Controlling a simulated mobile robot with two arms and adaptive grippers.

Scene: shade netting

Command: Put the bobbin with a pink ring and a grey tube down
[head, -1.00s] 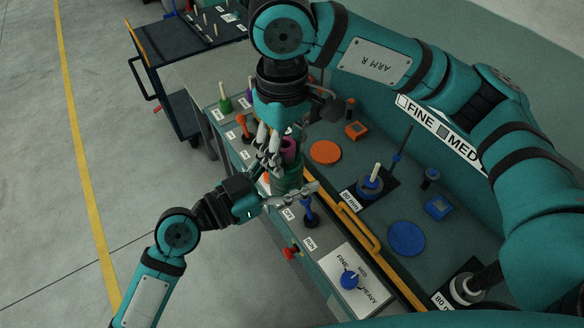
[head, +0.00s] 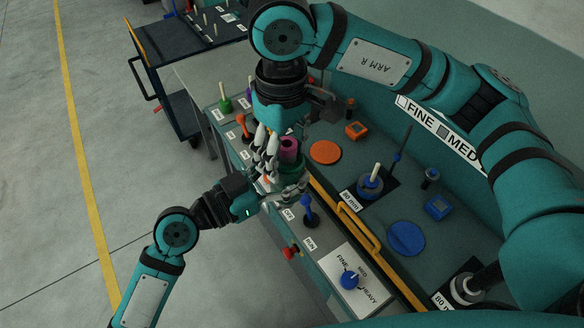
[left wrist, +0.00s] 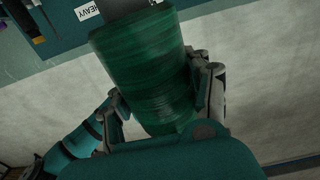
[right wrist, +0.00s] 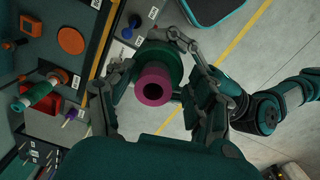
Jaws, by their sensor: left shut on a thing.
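A bobbin with dark green winding (head: 292,168) and a pink end (head: 289,149) is in my left gripper (head: 287,188), above the bench's front edge. In the left wrist view the fingers close on both sides of the green winding (left wrist: 140,70). My right gripper (head: 268,156) is beside the bobbin's upper part. In the right wrist view its spread fingers (right wrist: 163,60) stand either side of the pink end (right wrist: 152,86), apart from it. The pink end has a dark central hole.
A blue lever (head: 307,212) and red knob (head: 290,252) line the front. A dark cart (head: 183,45) stands behind.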

